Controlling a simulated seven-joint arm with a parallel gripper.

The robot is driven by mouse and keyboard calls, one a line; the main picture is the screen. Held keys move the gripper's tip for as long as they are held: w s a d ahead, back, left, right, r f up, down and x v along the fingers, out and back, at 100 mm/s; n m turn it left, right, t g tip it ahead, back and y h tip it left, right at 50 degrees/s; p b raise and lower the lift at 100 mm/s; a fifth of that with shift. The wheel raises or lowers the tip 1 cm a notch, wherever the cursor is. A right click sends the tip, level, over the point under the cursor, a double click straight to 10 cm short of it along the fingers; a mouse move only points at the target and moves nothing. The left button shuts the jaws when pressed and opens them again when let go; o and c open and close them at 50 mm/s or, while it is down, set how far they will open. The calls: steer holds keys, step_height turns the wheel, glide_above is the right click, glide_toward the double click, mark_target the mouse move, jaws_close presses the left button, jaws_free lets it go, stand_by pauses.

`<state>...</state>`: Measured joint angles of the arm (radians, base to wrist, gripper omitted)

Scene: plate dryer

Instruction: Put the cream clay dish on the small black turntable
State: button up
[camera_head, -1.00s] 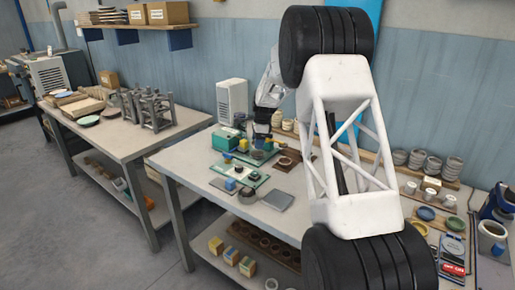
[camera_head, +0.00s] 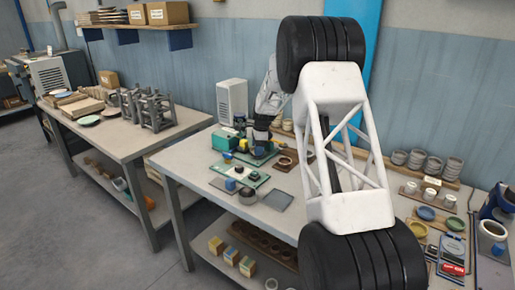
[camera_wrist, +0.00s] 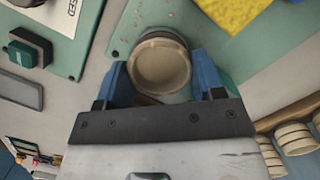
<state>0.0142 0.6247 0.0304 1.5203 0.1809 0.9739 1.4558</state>
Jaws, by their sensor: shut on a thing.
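The cream clay dish (camera_wrist: 160,66) is round and open, seen from above in the wrist view. My gripper (camera_wrist: 160,74) is shut on it, with one blue finger at each side. My gripper (camera_head: 260,146) also shows small in the head view, low over the rear green board; the dish cannot be made out there. In the wrist view the dish covers part of a pale green board. I cannot make out the small black turntable for certain; the dish or gripper may hide it. A small dark round thing (camera_head: 240,169) sits on the front green board.
A green box (camera_head: 224,139) stands left of my gripper. A yellow block (camera_wrist: 232,14) is near the dish. A grey plate (camera_head: 277,200) lies at the bench front. A wooden mat with a ring (camera_head: 285,163) is to the right. Stacked cups (camera_head: 435,163) stand farther right.

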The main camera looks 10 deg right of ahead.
steer(key=o, duration=0.9)
steer(key=shift+r, duration=0.1)
steer(key=r, duration=0.4)
steer(key=d+r, duration=0.1)
steer(key=r, duration=0.7)
steer(key=shift+d, duration=0.4)
